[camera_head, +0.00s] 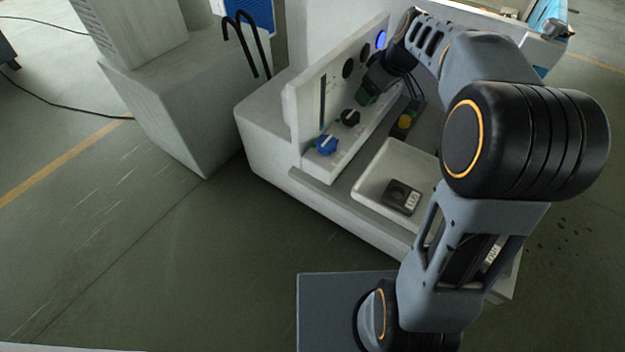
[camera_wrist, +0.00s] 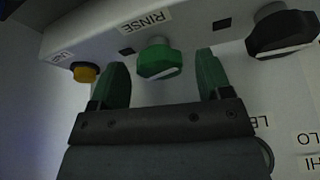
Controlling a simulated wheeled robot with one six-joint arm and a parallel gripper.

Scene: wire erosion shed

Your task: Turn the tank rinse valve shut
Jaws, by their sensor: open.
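The rinse valve is a green knob (camera_wrist: 158,58) with a pale pointer line, on the panel beside a label reading RINSE (camera_wrist: 145,22). My gripper (camera_wrist: 162,66) is open, with one green finger to the left of the knob and one to the right. Gaps show between the knob and both fingers in the wrist view, and nothing is held. In the head view my gripper (camera_head: 368,92) is at the panel's front, and the green knob cannot be made out there.
A black knob (camera_wrist: 283,34) is right of my gripper and a yellow button (camera_wrist: 85,73) is left, near the finger. In the head view, a blue knob (camera_head: 326,145) is lower on the panel (camera_head: 305,105). A white tray (camera_head: 372,187) holds a dark block (camera_head: 401,197).

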